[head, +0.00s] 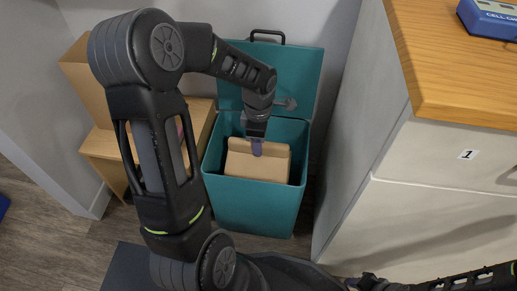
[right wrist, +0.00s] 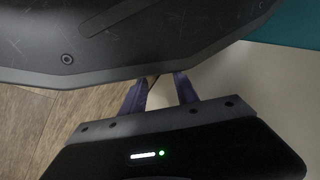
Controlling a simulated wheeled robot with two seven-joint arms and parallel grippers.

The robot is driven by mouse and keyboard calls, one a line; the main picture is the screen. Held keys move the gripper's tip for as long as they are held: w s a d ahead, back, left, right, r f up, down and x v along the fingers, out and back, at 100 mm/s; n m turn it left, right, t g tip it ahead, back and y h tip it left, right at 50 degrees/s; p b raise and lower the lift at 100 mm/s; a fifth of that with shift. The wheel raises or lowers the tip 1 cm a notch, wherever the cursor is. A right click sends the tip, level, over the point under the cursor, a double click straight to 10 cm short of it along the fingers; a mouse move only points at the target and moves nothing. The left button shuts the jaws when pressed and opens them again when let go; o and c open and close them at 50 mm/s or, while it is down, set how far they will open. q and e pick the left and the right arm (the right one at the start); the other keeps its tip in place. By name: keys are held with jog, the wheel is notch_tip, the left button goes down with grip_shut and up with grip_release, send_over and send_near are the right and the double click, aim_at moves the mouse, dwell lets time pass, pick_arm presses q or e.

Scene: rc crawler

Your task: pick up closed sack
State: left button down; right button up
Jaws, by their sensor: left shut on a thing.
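A brown sack (head: 262,168), folded shut and box-like, sits inside the open teal bin (head: 252,212). My left gripper (head: 257,149) reaches down into the bin and is shut on the sack's top edge. The sack's lower part is hidden by the bin's front wall. My right gripper (right wrist: 158,92) shows in the right wrist view with its two purple fingers apart and nothing visible between them. It is low, near the white cabinet front, well away from the sack.
The bin's lid (head: 310,85) stands open behind it. A wooden stand (head: 104,146) is at its left, partly hidden by my left arm. A white cabinet (head: 430,215) with a wooden top (head: 455,75) stands close at the right, bearing a blue device (head: 490,18).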

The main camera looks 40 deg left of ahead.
pick_arm(q)
notch_tip(320, 180, up, 6)
jog(key=shift+f+p, duration=0.25)
jog(key=shift+p, duration=0.55)
jog(key=shift+r, duration=0.1)
